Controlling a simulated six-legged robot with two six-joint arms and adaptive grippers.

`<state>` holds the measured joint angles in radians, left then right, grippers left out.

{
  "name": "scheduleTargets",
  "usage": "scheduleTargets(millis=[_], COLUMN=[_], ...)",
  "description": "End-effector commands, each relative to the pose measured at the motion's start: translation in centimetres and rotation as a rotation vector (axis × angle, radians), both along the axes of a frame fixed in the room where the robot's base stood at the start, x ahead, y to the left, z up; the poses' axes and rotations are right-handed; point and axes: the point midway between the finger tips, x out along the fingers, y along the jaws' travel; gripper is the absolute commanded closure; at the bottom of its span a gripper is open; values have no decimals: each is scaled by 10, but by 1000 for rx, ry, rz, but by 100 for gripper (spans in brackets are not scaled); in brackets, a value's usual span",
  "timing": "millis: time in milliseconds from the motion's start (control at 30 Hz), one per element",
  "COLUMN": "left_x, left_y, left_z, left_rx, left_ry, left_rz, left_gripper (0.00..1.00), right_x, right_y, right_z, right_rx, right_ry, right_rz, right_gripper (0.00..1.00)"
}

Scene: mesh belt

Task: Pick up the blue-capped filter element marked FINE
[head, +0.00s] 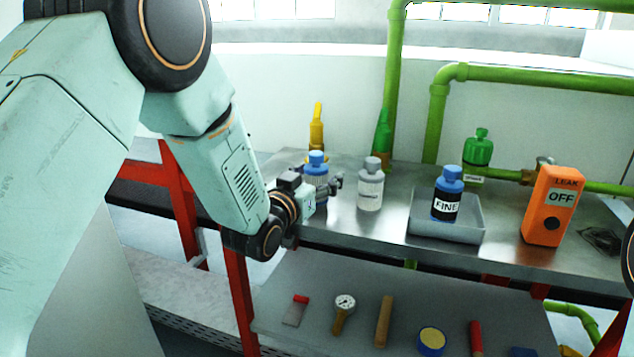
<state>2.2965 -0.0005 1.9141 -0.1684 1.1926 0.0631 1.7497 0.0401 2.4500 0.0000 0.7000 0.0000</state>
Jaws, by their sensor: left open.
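The blue-capped filter element marked FINE (445,200) stands upright in a shallow grey tray (466,233) on the metal bench. Its black band with white FINE lettering faces me. A second blue-capped element (317,163) stands at the left of the bench; its label is mostly hidden by my gripper. My left gripper (328,187) is open right at this second element, well left of the FINE one. I cannot tell whether its fingers touch it. My right gripper is out of view.
A grey-capped element (370,185) stands between my left gripper and the tray. An orange LEAK OFF box (551,207) stands right of the tray. Green pipes (540,78) and a green bottle-shaped part (478,150) are behind. A lower shelf (290,277) holds a gauge (344,303) and tools.

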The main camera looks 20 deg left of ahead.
Motion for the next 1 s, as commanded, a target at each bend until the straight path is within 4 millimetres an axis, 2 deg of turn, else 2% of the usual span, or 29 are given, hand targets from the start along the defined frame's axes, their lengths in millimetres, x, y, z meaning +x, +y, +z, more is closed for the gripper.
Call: scheduleTargets(millis=[67, 733, 1000], left_x=[0, 0, 0], left_y=[0, 0, 0], left_z=[0, 0, 4], left_rx=[0, 0, 0], left_ry=[0, 0, -2], left_rz=[0, 0, 0], left_gripper=[32, 89, 90], right_x=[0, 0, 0], right_y=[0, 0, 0], right_z=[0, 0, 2], right_rx=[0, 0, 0], right_ry=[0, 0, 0], right_rz=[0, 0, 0], right_gripper=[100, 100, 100])
